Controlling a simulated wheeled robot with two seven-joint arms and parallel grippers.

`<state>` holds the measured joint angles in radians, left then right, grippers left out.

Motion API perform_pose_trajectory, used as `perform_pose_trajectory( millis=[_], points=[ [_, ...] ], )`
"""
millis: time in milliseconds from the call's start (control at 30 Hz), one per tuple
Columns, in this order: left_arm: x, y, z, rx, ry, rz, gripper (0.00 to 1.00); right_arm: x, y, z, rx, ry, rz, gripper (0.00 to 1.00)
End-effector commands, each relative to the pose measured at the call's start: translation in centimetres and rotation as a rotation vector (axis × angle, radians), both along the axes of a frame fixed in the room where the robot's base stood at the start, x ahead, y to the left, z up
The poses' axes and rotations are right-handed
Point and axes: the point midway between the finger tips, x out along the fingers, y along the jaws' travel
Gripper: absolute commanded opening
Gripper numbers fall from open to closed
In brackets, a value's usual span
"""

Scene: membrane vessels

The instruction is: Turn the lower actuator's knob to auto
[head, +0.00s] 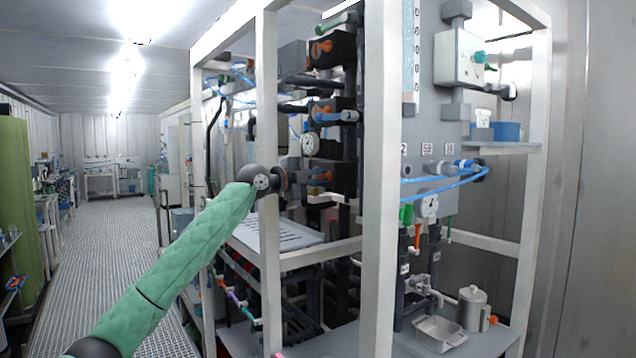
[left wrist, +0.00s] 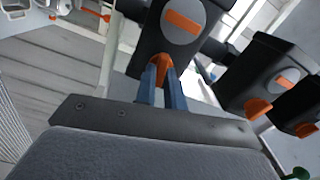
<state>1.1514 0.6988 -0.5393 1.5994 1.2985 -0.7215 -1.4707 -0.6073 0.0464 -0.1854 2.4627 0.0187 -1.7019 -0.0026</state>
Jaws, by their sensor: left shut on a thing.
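The lower actuator (head: 343,178) is a black box on the stack of valves behind the white frame post. In the left wrist view the black actuator (left wrist: 150,35) has a grey round face with an orange bar (left wrist: 184,22) across it. My left gripper (head: 290,183) reaches in from the left, in front of this actuator. Its blue fingers (left wrist: 162,88) are shut on the small orange knob (left wrist: 163,66) on the actuator's side. The fingers partly hide the knob. Any markings around the knob cannot be read. My right gripper is not in view.
Two more black actuators with orange knobs (left wrist: 258,108) are close by in the left wrist view. White frame posts (head: 268,200) stand close to my left arm. A round gauge (head: 309,145) is just above the gripper. The aisle (head: 110,240) at left is clear.

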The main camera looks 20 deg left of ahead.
Motion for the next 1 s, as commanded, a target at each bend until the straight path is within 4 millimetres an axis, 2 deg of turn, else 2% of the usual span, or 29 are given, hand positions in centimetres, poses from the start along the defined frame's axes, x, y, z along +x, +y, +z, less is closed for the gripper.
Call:
perform_pose_trajectory(
  millis=[33,300,1000],
  points=[
    [0.0,0.0,-0.1,0.019,-0.015,-0.001,0.00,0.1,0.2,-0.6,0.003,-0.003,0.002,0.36],
    [0.0,-0.1,-0.2,0.115,-0.090,-0.002,0.00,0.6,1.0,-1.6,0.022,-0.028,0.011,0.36],
    [0.0,-0.1,-0.3,0.168,-0.129,-0.002,0.00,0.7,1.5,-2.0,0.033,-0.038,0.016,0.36]
  ],
)
